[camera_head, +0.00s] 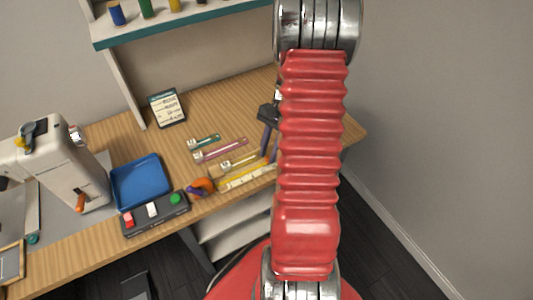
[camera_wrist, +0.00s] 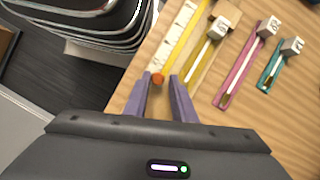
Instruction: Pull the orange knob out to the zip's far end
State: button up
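In the wrist view, a small orange knob (camera_wrist: 158,78) sits between the fingertips of my gripper (camera_wrist: 161,80). The two purple fingers are open, with a gap around the knob. The knob is at the near end of a white-and-yellow marked strip (camera_wrist: 180,35). Beside it lies a yellow strip (camera_wrist: 203,52) with a pale block at its far end. Pink (camera_wrist: 238,70) and teal (camera_wrist: 273,65) strips with similar blocks lie further right.
In the head view, an orange and purple round object (camera_head: 201,187) lies left of the strips. A blue tray (camera_head: 140,182), a button box (camera_head: 155,214) and a sewing machine (camera_head: 60,165) stand further left. A sign (camera_head: 167,107) and a shelf (camera_head: 170,27) are behind. The table's front edge is close.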

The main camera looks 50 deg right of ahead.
jog(key=o, duration=0.4)
jog(key=shift+d+r, duration=0.1)
jog(key=shift+r, duration=0.1)
jog(key=v, duration=1.3)
jog(key=shift+w+d+r, duration=0.1)
jog(key=shift+r, duration=0.05)
